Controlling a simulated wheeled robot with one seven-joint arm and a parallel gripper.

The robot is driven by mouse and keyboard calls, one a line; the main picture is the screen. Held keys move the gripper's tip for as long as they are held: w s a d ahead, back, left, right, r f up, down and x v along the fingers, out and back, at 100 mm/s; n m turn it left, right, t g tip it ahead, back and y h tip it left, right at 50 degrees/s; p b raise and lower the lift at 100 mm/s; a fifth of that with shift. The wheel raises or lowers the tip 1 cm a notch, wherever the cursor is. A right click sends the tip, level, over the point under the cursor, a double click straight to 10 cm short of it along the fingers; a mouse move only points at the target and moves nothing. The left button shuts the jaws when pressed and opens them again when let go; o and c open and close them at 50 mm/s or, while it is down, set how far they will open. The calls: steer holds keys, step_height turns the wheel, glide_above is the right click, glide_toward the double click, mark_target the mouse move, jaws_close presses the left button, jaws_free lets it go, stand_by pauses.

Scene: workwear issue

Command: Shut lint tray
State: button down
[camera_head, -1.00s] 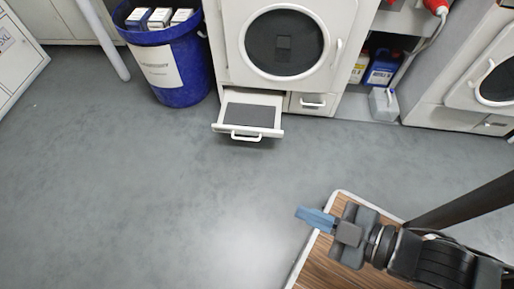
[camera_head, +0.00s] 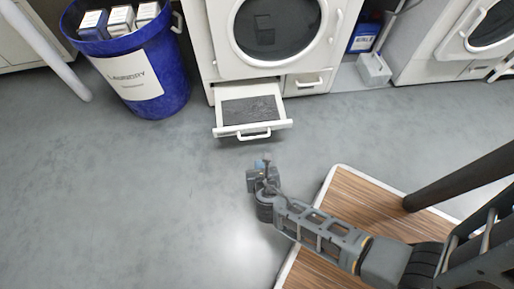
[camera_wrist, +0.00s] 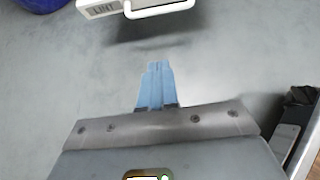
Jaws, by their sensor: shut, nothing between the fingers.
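The lint tray (camera_head: 251,112) is a white drawer with a dark grey mesh floor and a white handle on its front. It is pulled out below the round dark door of a white dryer (camera_head: 219,72). In the wrist view the tray's front and handle (camera_wrist: 160,9) show at the top edge. My gripper (camera_head: 262,163) is in front of the tray, apart from its handle. Its blue fingers (camera_wrist: 157,86) are shut together and empty, pointing toward the tray front.
A blue laundry bin (camera_head: 150,85) with several boxes in it stands left of the dryer. A closed drawer (camera_head: 306,84) is right of the tray. A wood-topped surface (camera_head: 339,190) is under my arm. The grey floor before the tray is clear.

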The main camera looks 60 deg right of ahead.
steer(key=w+d+f+b, duration=0.5)
steer(key=w+d, duration=0.1)
steer(key=d, duration=0.2)
steer(key=shift+w+d, duration=0.25)
steer(key=shift+w, duration=0.15)
steer(key=shift+d, duration=0.15)
